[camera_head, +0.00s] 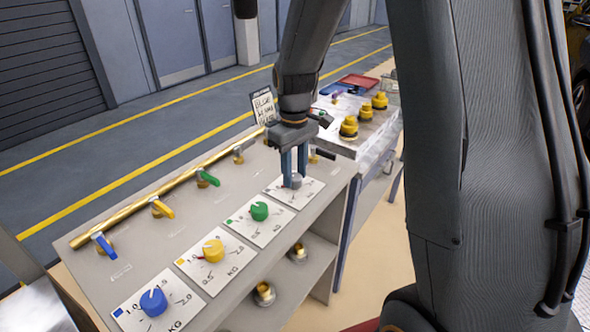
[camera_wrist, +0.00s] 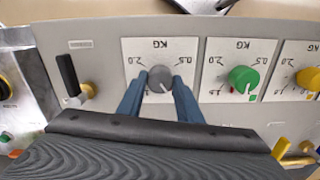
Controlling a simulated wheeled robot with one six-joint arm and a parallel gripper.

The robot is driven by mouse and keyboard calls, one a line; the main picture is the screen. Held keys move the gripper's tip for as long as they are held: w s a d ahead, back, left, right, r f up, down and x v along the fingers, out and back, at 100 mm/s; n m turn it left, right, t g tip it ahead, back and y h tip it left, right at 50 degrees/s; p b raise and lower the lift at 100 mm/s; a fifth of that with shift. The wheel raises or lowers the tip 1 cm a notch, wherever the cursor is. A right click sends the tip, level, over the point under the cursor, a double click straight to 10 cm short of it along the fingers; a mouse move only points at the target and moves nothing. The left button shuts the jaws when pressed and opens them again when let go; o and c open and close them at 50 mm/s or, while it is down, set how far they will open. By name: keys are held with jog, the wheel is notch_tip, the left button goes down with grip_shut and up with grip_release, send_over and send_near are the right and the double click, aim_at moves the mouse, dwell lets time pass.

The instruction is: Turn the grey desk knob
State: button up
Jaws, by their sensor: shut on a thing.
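The grey desk knob (camera_wrist: 160,79) sits on a white scale plate marked in KG, on the sloping desk. Its white pointer line points to the lower right in the wrist view. In the head view the grey knob (camera_head: 293,181) is at the desk's right end, partly hidden by the fingers. My gripper (camera_wrist: 160,92) reaches down from above, one blue finger on each side of the knob, and is shut on it. In the head view my gripper (camera_head: 294,172) stands upright over the knob's plate.
Green (camera_head: 259,211), yellow (camera_head: 213,251) and blue (camera_head: 153,302) knobs stand in a row to the left on the desk. A brass pipe (camera_head: 160,193) with coloured valve levers runs along the back. Yellow-topped fittings (camera_head: 365,112) stand on a bench beyond.

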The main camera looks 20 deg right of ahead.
aim_at(295, 176)
jog(key=m+p, duration=0.2)
jog(key=m, duration=0.5)
jog(key=shift+r, duration=0.1)
jog(key=m+p, duration=0.1)
jog(key=m, duration=0.6)
jog(key=shift+p, duration=0.3)
jog(key=shift+w, duration=0.1)
jog(key=o, duration=1)
jog(key=shift+o, duration=0.2)
jog(key=shift+r+b, duration=1.05)
jog(key=shift+r, duration=2.8)
